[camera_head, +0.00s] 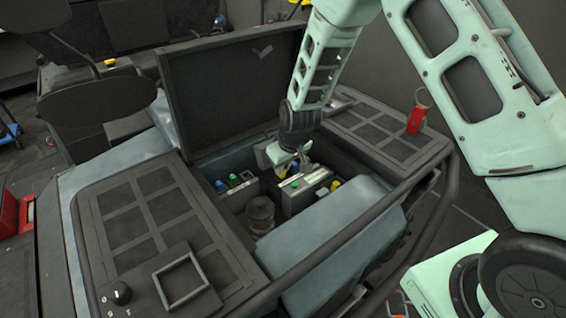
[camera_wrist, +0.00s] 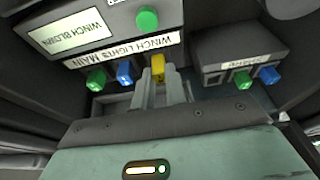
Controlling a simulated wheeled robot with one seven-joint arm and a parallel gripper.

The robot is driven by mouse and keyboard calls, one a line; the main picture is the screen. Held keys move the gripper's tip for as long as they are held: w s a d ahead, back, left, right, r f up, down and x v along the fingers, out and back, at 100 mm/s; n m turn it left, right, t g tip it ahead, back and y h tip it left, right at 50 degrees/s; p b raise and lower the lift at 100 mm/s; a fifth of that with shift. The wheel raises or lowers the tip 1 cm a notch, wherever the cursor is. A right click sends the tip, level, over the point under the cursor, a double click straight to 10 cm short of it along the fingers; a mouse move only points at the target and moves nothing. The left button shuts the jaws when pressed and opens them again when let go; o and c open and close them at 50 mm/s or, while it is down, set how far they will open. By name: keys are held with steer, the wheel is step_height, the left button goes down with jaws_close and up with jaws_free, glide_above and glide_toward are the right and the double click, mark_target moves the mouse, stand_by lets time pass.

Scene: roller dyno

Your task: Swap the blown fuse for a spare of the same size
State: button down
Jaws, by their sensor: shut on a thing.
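In the wrist view, my gripper (camera_wrist: 160,84) is shut on a yellow fuse (camera_wrist: 158,66). The yellow fuse is in line with a blue fuse (camera_wrist: 125,72) and a green fuse (camera_wrist: 95,80) along the fuse box label (camera_wrist: 124,52); I cannot tell how deep it sits. A sign (camera_wrist: 80,32) on the box reads WINCH BLOWN, beside a green lamp (camera_wrist: 147,19). The spare box (camera_wrist: 238,50) holds a green fuse (camera_wrist: 243,82) and a blue fuse (camera_wrist: 268,75); its left slot (camera_wrist: 213,79) looks empty. In the head view, my gripper (camera_head: 300,155) reaches behind the fuse box (camera_head: 308,196).
The open bay has a raised dark lid (camera_head: 235,85) behind it and a round black cap (camera_head: 260,212) inside. A tubular bar (camera_head: 345,222) crosses its front. An empty square tray (camera_head: 180,278) lies on the left panel. A red item (camera_head: 415,121) stands on the right panel.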

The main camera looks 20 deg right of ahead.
steer(key=shift+f, duration=0.15)
steer(key=shift+f+b, duration=0.2)
steer(key=shift+b, duration=0.1)
stand_by(0.7)
steer(key=c, duration=1.3)
jaws_free()
steer(key=shift+c, duration=0.2)
steer(key=shift+r, duration=0.1)
steer(key=b+v, duration=0.2)
steer(key=v, duration=1.5)
steer(key=shift+r, duration=0.15)
steer(key=shift+s, duration=0.1)
